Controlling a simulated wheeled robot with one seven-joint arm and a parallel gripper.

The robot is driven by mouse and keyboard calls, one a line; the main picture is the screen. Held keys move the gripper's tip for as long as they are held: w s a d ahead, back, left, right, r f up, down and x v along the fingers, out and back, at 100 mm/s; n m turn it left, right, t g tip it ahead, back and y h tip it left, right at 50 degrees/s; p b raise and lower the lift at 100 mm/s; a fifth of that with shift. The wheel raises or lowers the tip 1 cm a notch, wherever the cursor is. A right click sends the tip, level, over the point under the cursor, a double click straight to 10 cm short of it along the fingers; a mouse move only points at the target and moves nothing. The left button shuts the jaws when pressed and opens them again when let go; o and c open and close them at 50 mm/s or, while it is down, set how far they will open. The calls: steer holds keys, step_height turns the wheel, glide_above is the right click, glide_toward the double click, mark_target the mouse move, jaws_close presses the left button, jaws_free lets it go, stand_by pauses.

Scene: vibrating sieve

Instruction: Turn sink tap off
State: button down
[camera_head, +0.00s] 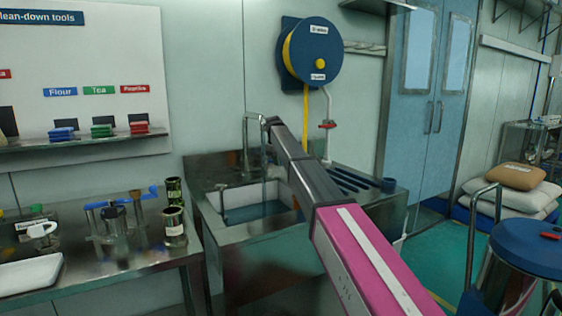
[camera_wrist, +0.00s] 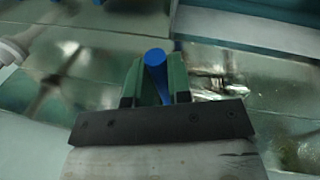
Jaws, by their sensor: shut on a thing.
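The sink (camera_head: 236,227) is a steel unit against the back wall, with bluish water in its basin. The tap (camera_head: 246,135) is a tall, thin metal spout arching over the basin. A thin bluish vertical strip (camera_head: 263,172) under the spout looks like running water. My arm reaches over the sink's right side to the tap's upper part. My gripper (camera_wrist: 154,82) has green fingers, shut on a blue rod-like handle (camera_wrist: 155,58) in the wrist view. It appears to be the tap's handle. In the head view, my arm hides the handle and fingers.
A steel table (camera_head: 130,262) with tins, a blue-handled utensil and a white tray stands left of the sink. A blue hose reel (camera_head: 312,50) hangs above. A blue-lidded drum (camera_head: 528,250) stands at right.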

steer(key=shift+s+a+m, duration=0.15)
steer(key=shift+a+m, duration=0.1)
steer(key=shift+m, duration=0.15)
steer(key=c, duration=1.1)
jaws_free()
steer(key=shift+o, duration=0.2)
